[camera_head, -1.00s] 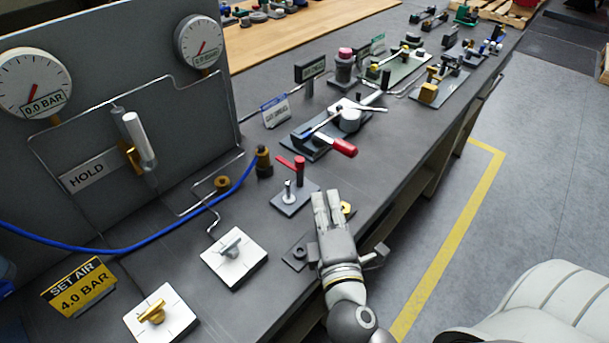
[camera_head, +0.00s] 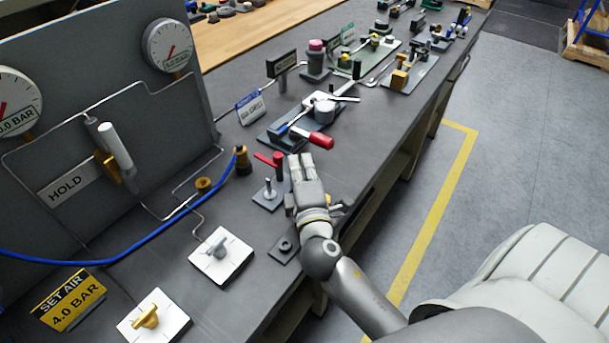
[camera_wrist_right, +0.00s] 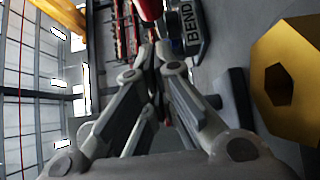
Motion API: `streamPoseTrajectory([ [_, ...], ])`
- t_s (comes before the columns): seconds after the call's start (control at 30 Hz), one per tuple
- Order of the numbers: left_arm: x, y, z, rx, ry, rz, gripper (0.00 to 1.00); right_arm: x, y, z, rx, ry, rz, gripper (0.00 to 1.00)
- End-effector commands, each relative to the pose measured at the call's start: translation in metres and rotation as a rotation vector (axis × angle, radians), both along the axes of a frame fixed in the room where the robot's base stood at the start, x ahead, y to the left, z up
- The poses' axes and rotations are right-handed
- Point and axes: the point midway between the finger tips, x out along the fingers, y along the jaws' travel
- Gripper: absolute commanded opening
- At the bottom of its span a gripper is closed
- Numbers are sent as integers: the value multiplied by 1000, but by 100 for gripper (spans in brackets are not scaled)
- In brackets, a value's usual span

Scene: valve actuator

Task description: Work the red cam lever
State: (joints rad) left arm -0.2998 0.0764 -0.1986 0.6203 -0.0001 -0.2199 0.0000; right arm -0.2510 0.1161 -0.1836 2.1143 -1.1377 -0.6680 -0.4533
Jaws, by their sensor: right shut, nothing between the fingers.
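I cannot tell for sure which one is the cam lever. My right gripper (camera_head: 300,160) is shut and empty, just right of the small lever and in front of the red grip. I cannot tell whether it touches either. In the right wrist view the shut fingers (camera_wrist_right: 152,55) point towards a red part (camera_wrist_right: 150,9). My left gripper is out of view.
A gold hex part (camera_wrist_right: 288,75) is close beside the fingers in the wrist view. A white plate with a silver knob (camera_head: 221,256) and one with a gold knob (camera_head: 153,317) lie nearer. A blue hose (camera_head: 150,236) crosses the bench. More fixtures stand farther along.

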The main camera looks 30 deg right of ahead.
Motion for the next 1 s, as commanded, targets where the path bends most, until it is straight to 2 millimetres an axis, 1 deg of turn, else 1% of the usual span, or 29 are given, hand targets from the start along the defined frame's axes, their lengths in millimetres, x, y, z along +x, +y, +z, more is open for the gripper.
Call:
streamPoseTrajectory([
  [0.03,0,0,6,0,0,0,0,4,-9,3,-6,0,-1,0],
  [0.1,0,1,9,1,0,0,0,8,-19,3,-4,1,0,0],
  [0.2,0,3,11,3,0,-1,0,11,-29,1,-3,0,1,0],
  [0.3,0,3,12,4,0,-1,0,14,-34,0,-1,0,0,0],
  [0.7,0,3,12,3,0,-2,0,15,-37,0,0,0,1,0],
  [0.9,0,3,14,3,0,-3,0,17,-49,0,1,0,0,0],
  [1.0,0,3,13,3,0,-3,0,17,-49,0,1,-1,1,0],
])
